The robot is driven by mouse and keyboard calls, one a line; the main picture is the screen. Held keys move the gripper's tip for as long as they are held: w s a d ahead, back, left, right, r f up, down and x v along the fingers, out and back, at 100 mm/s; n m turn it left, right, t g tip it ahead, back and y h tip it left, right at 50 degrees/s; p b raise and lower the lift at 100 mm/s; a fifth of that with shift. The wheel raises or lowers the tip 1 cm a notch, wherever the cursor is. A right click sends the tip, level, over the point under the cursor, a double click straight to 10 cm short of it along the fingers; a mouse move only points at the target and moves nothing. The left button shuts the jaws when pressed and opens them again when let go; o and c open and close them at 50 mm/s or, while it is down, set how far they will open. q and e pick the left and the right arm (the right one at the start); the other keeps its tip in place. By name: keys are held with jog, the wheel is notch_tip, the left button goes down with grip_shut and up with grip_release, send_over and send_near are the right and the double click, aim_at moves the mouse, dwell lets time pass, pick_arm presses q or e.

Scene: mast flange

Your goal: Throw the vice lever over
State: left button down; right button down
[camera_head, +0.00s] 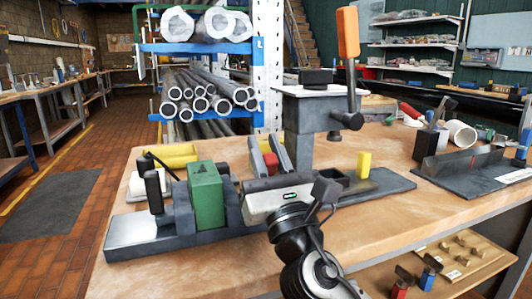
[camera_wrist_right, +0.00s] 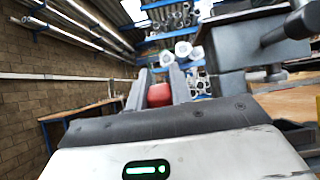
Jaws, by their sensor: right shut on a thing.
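My right gripper (camera_head: 268,150) reaches over the bench from the front. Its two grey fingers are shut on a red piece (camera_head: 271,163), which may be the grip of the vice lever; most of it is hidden. In the right wrist view the red piece (camera_wrist_right: 159,95) sits between the fingers (camera_wrist_right: 158,78). A vice holds a green block (camera_head: 206,196) between dark grey jaws, left of my gripper. My left gripper is not in view.
A black upright part (camera_head: 154,191) is at the left. Another fixture (camera_head: 470,175) is at the right. The front bench strip is clear.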

jog(key=c, duration=1.2)
grip_release()
jog(key=shift+c, duration=0.2)
jog(key=shift+f, duration=0.1)
